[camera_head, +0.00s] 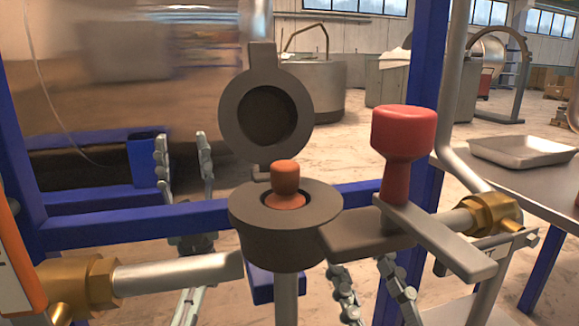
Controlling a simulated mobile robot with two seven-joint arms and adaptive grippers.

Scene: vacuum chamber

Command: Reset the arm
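My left gripper (180,142) points upward at the left, its two fingers spread apart with nothing between them. The pipe at lower left hides part of its wrist. My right gripper (362,268) is low in the picture, right of centre. Its two fingers stand apart below the dark lever plate, and its palm is out of view. I see nothing held in either gripper.
Between the grippers stands a dark round fitting (270,226) with an orange plug (286,180) and a raised lid ring (234,113). A red knob (402,133) tops the lever (450,243) at right. A blue frame (112,231) crosses behind. A tray (522,151) sits on the right-hand table.

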